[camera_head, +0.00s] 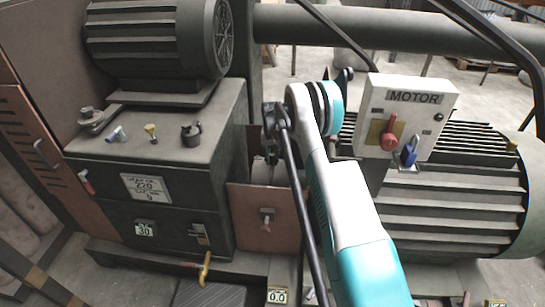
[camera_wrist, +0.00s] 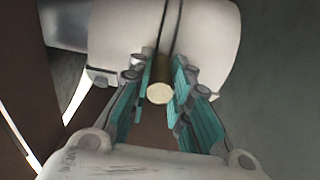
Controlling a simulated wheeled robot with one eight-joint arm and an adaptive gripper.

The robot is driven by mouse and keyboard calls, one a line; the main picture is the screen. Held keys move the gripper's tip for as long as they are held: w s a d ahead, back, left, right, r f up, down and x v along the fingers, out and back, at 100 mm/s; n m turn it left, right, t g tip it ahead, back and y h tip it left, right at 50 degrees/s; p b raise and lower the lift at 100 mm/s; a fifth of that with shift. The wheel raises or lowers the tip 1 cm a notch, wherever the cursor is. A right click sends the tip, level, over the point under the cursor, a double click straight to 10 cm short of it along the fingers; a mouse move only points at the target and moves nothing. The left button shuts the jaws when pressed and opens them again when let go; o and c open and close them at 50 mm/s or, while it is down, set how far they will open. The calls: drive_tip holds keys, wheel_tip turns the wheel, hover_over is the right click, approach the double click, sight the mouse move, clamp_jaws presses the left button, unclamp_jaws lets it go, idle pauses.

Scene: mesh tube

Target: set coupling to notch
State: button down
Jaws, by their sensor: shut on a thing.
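My gripper (camera_wrist: 160,95) is in the wrist view, with its teal-padded fingers closed on both sides of a short brass-coloured peg (camera_wrist: 160,92) with a pale round end. The peg stands in front of a wide off-white cylinder (camera_wrist: 115,30), which has a dark slot or line (camera_wrist: 169,45) running up from the peg. I cannot tell for sure whether this cylinder is the coupling, and no notch is clear. In the head view my arm crosses the middle, and dark gripper parts (camera_head: 271,135) show left of its white and teal wrist; the peg is hidden there.
A dark gearbox (camera_head: 185,185) with small knobs on top stands left. A reddish-brown panel (camera_head: 262,235) with a small handle is beside it. A white MOTOR box (camera_head: 410,110) with a red lever (camera_head: 388,135) and blue padlock-like part (camera_head: 408,153) stands right, before a ribbed motor (camera_head: 450,200).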

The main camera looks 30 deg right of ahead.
sight(271, 171)
drive_tip(key=shift+s+a+f+t+h, duration=0.1)
drive_tip(key=shift+s+a+t+h, duration=0.35)
drive_tip(key=shift+s+t, duration=0.15)
drive_tip(key=shift+s+a+f+t+h, duration=0.1)
drive_tip(key=shift+s+a+t+h, duration=0.25)
drive_tip(key=shift+s+a+t, duration=0.25)
drive_tip(key=shift+s+a+f+t+h, duration=0.3)
drive_tip(key=shift+s+a+t+h, duration=0.1)
drive_tip(key=shift+s+t, duration=0.25)
drive_tip(key=shift+s+a+f+t+h, duration=0.25)
drive_tip(key=shift+s+t+h, duration=0.15)
drive_tip(key=shift+s+t, duration=0.2)
drive_tip(key=c, duration=1.5)
unclamp_jaws()
drive_tip(key=shift+o, duration=0.2)
drive_tip(key=shift+r, duration=0.1)
drive_tip(key=v, duration=1.1)
drive_tip(key=shift+r, duration=0.4)
drive_tip(key=shift+s+a, duration=0.1)
